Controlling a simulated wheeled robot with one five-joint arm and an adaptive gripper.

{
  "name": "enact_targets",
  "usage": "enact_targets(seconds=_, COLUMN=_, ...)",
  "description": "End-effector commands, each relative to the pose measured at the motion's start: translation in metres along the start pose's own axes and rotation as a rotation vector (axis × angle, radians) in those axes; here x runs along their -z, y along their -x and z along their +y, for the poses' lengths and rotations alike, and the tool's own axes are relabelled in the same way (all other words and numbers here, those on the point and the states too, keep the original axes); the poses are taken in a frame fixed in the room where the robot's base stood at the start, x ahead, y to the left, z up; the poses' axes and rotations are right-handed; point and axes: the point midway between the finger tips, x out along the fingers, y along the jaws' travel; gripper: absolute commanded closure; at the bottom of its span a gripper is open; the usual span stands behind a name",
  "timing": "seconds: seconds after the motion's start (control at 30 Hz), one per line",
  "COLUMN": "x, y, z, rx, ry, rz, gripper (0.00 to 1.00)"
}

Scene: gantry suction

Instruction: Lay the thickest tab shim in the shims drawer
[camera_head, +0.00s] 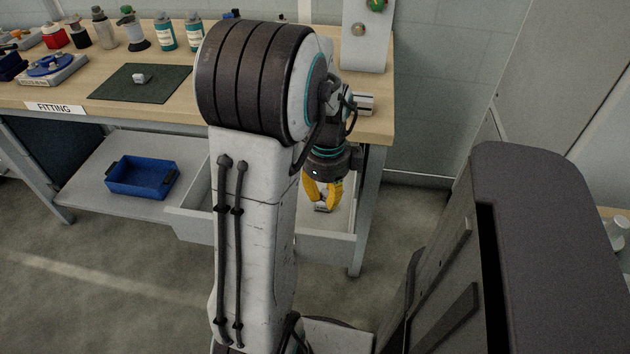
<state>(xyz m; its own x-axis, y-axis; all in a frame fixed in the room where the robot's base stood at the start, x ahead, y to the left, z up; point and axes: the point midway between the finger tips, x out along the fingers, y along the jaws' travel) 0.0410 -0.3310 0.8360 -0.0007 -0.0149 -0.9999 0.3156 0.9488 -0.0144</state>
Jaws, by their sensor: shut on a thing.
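My gripper (323,203), with yellow fingers, points down under the right end of the bench. It is shut on a small grey metal piece, the tab shim (322,208), which shows only partly between the fingertips. Its thickness cannot be told. A pale grey drawer (190,222) stands pulled out below the benchtop. The gripper and shim are over or inside its right part; whether the shim touches the drawer floor cannot be told. My arm hides the drawer's middle, and no label on it can be read.
The wooden bench (379,122) has a dark green mat (120,88) with a small grey piece on it. Bottles (165,34) stand at its back. A blue bin (142,178) sits on the lower shelf. Floor (410,215) is clear right of the bench leg.

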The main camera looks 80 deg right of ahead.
Motion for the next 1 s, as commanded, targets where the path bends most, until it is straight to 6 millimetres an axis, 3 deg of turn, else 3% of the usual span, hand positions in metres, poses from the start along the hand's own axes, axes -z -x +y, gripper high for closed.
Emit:
enact_targets(seconds=0.5, x=-0.019, y=-0.054, z=-0.085, rx=-0.001, ry=-0.002, rz=0.0, gripper=1.0)
enact_targets(seconds=0.87, x=-0.023, y=-0.068, z=-0.1, rx=-0.002, ry=-0.001, rz=0.001, gripper=1.0)
enact_targets(seconds=1.0, x=-0.023, y=-0.085, z=-0.099, rx=-0.003, ry=-0.001, rz=0.001, gripper=1.0)
